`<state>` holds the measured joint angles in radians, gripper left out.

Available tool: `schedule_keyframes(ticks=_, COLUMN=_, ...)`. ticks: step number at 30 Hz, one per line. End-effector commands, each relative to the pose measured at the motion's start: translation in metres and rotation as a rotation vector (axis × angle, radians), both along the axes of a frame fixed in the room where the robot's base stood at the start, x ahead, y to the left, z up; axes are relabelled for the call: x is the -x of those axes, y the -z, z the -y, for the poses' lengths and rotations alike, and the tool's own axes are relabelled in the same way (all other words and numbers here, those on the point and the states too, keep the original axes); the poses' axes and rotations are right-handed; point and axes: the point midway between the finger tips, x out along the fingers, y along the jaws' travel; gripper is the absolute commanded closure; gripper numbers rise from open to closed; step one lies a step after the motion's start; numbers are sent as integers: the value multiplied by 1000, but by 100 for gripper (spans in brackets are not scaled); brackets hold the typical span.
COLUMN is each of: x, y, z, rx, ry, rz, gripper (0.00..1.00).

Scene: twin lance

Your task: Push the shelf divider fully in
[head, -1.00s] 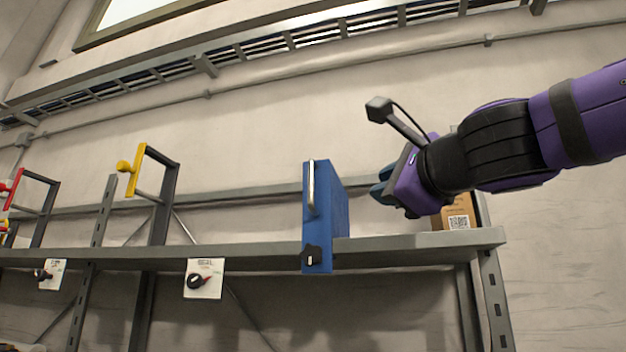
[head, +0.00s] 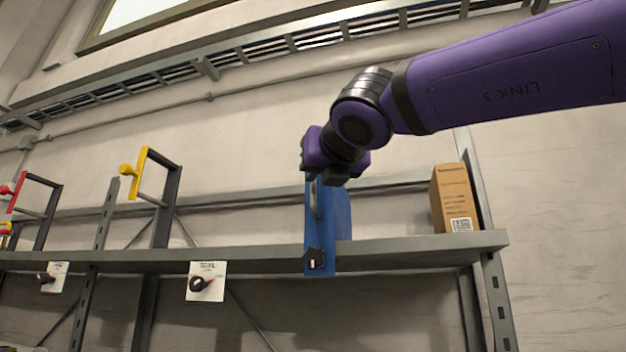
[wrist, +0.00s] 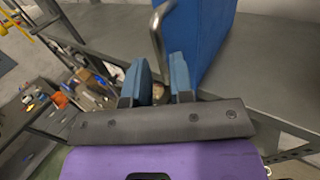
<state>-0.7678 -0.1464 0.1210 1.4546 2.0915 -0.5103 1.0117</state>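The blue shelf divider (head: 341,218) stands upright on the grey shelf, its front edge overhanging the shelf's front lip. It carries a silver bar handle (head: 316,200) and a black knob (head: 314,258) low on its front. My gripper (wrist: 160,78) is in front of the divider's upper part; in the head view its purple body covers the divider's top and its fingers are hidden. In the wrist view its two blue fingers are apart with a visible gap, and the handle (wrist: 156,32) is just beyond them. Contact with the divider cannot be told.
The shelf (head: 420,246) is clear between the divider and a cardboard box (head: 452,200) at its right end. A yellow-handled frame (head: 150,185) and a red-handled one stand to the left. White cards with black knobs (head: 206,282) hang on the shelf front.

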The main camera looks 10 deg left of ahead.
Motion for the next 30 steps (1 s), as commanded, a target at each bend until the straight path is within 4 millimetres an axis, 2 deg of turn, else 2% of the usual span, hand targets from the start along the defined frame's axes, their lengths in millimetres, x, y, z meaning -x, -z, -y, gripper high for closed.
schedule_keyframes(ticks=3, x=-17, y=0, z=-8, rx=1, ry=0, rz=0, gripper=78)
schedule_keyframes(ticks=9, x=-34, y=-1, z=-16, rx=1, ry=0, rz=3, gripper=78)
schedule_keyframes(ticks=20, x=-39, y=0, z=-19, rx=1, ry=0, rz=2, gripper=78)
schedule_keyframes(ticks=23, x=-39, y=0, z=-19, rx=1, ry=0, rz=2, gripper=97)
schedule_keyframes(ticks=24, x=-39, y=0, z=-18, rx=1, ry=0, rz=3, gripper=100)
schedule_keyframes(ticks=30, x=-38, y=0, z=-18, rx=1, ry=0, rz=3, gripper=100)
